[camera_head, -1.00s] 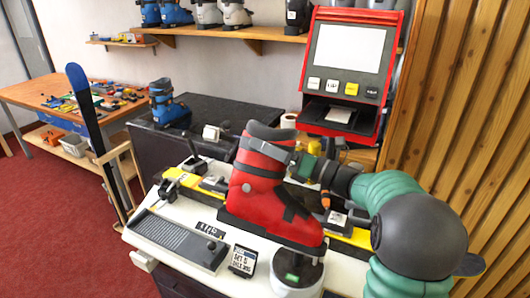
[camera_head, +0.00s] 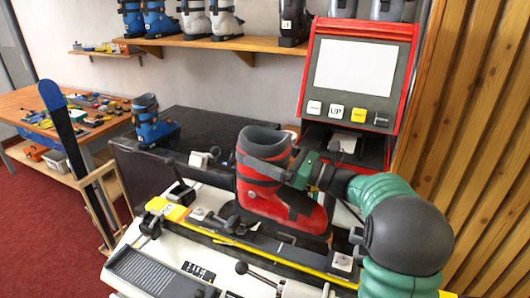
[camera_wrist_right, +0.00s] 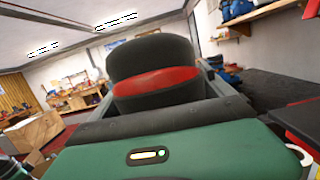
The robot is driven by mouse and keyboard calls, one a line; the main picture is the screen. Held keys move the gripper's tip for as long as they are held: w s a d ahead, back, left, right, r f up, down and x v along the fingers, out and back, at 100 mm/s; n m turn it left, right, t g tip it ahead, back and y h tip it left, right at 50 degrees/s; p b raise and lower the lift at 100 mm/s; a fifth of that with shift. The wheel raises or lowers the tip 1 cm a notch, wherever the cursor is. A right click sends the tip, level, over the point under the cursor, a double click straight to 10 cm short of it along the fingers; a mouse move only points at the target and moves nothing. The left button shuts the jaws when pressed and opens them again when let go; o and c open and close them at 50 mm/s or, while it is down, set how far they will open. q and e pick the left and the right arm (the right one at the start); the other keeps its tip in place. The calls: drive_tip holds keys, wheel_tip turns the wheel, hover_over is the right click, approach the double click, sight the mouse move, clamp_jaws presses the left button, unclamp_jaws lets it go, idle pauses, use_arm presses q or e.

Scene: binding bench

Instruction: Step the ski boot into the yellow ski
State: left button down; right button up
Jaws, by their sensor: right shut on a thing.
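The red and black ski boot (camera_head: 312,214) is upright above the middle of the yellow ski (camera_head: 172,211), with its toe to the right. My right gripper (camera_head: 299,166) is shut on the boot's upper cuff. The boot's dark cuff with a red band (camera_wrist_right: 165,82) fills the middle of the right wrist view, between the jaws. The yellow ski lies across the white bench, its middle partly hidden by the boot and binding parts. I cannot tell whether the sole touches the binding. My left gripper is out of view.
A red-framed screen kiosk (camera_head: 352,70) stands behind the boot. A blue boot (camera_head: 152,122) stands on a dark counter at the left. A grey ridged pad (camera_head: 150,272) lies on the front of the bench. More boots stand on a wall shelf (camera_head: 220,44).

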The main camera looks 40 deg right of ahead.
sight(266, 180)
wheel_tip(266, 180, down, 9)
drive_tip(key=b, duration=0.6)
drive_tip(key=shift+d+r, duration=0.1)
drive_tip(key=shift+d+b, duration=0.1)
drive_tip(key=shift+b, duration=0.35)
drive_tip(key=shift+s+r+b, duration=0.1)
drive_tip(key=shift+r+b, duration=0.05)
drive_tip(key=shift+b, duration=0.6)
idle(0.4)
